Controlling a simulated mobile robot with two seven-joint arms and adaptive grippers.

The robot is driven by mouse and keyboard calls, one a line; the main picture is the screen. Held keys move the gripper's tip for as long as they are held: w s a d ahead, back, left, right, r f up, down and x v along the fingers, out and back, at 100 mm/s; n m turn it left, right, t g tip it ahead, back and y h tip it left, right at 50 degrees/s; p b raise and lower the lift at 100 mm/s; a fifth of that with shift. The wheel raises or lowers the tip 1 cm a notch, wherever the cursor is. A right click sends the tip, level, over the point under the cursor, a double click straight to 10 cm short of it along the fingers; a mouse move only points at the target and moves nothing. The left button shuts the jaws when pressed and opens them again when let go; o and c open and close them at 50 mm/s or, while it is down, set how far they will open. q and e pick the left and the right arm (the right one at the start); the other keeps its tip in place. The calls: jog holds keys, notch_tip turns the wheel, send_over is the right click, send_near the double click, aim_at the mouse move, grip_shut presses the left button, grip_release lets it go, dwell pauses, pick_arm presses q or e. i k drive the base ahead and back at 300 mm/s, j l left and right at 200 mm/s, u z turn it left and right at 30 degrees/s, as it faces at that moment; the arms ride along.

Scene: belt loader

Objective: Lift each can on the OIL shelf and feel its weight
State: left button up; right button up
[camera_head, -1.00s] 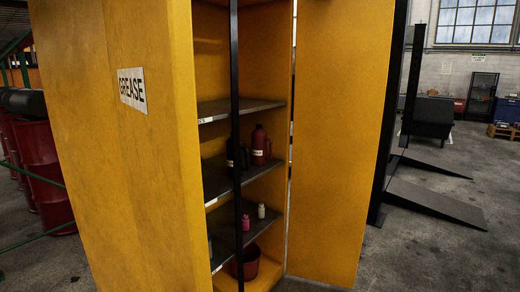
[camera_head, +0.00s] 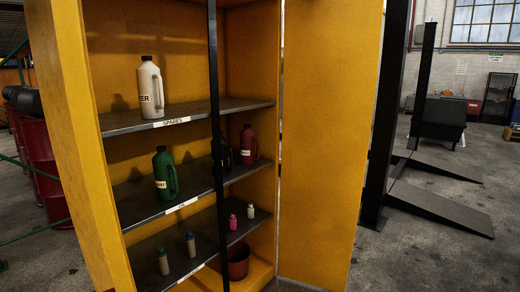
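The yellow cabinet stands open in front of me. Its middle shelf (camera_head: 139,203) carries a label that seems to read OIL, small in the picture. On that shelf stand a green can (camera_head: 164,174) with a handle and a white label, a dark can (camera_head: 226,156) partly hidden behind the black upright, and a dark red can (camera_head: 249,146) at the right. All stand upright. A white can (camera_head: 150,88) with a label ending in TER stands on the shelf above, labelled SPARES (camera_head: 172,122). Neither of my grippers shows in this view.
A black upright (camera_head: 216,140) crosses the cabinet opening. The yellow right door (camera_head: 325,150) stands open. Small bottles, two grey-green (camera_head: 191,244) and a pink (camera_head: 233,222) and a white one, stand on the lower shelf. A red pot (camera_head: 238,262) sits at the bottom. Red drums (camera_head: 42,165) stand left.

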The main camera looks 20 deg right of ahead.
aim_at(248, 139)
jog(key=l+z, duration=0.1)
jog(key=l, duration=0.85)
jog(key=i+l, duration=0.15)
jog(key=l, duration=0.15)
jog(key=i+l+z, duration=0.1)
jog(key=l, duration=0.25)
jog(key=i+l, duration=0.15)
jog(key=l, duration=0.15)
jog(key=i+l+z, duration=0.15)
jog(key=i+l, duration=0.25)
jog(key=i+l+z, duration=0.15)
jog(key=i+l, duration=0.15)
jog(key=i, duration=0.25)
